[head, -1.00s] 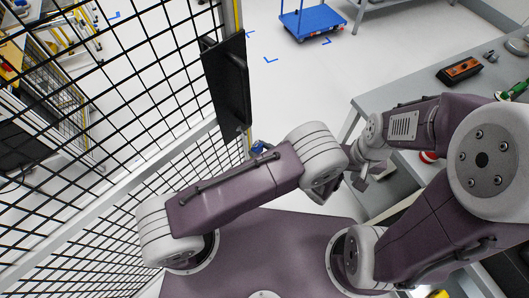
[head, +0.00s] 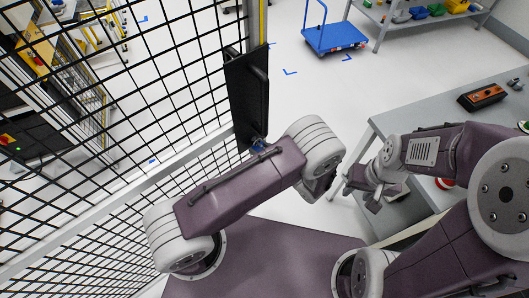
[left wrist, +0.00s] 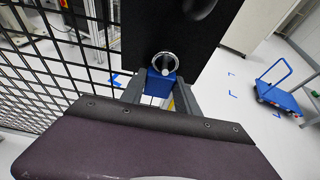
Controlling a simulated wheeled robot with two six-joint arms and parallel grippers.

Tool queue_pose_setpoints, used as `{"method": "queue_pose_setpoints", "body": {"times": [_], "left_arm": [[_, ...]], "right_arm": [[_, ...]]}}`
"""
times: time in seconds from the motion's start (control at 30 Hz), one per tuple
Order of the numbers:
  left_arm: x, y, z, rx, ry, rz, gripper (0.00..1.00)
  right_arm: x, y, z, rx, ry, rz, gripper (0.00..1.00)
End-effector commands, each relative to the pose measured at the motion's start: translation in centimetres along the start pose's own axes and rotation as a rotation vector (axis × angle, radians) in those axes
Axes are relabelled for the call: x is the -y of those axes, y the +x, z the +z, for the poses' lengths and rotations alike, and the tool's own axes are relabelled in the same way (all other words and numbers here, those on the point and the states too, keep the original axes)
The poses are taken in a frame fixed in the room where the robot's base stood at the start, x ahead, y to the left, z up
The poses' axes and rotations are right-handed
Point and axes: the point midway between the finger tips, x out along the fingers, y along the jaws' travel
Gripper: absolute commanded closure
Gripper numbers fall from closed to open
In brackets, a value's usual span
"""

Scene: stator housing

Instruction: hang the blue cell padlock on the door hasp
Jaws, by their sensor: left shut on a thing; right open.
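The blue padlock (left wrist: 160,84) is between the fingers of my left gripper (left wrist: 161,94) in the left wrist view. Its silver shackle (left wrist: 165,54) stands upward in front of the black door plate (left wrist: 185,25). A grey round part shows inside the shackle loop; I cannot tell whether the shackle is around it or only in front of it. In the head view, a bit of the padlock (head: 259,143) shows at the lower end of the door plate (head: 247,97); my arm hides the left gripper there. My right gripper (head: 360,195) is open and empty beside the workbench.
Black mesh fencing (head: 130,90) fills the left side. A grey workbench (head: 430,115) stands at the right with an orange-black box (head: 482,97) on it. A blue trolley (head: 333,37) stands on the open floor behind, near a shelf (head: 425,18) with coloured bins.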

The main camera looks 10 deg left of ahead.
Motion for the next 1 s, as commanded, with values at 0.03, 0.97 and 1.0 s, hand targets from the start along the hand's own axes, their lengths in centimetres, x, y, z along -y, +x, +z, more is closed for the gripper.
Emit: {"method": "queue_pose_setpoints", "body": {"times": [0.03, 0.97, 1.0], "left_arm": [[-0.02, 0.26, -0.38, 0.0, 0.0, 0.001, 1.0], [0.02, 0.58, -0.62, 0.0, 0.0, -0.001, 0.37], [0.02, 0.58, -0.62, 0.0, 0.0, -0.001, 0.37]], "right_arm": [[-0.01, 0.41, 0.04, 0.0, 0.0, 0.0, 0.59], [-0.01, 0.67, 0.07, 0.0, 0.0, 0.0, 0.59], [-0.01, 0.67, 0.07, 0.0, 0.0, 0.0, 0.59]]}}
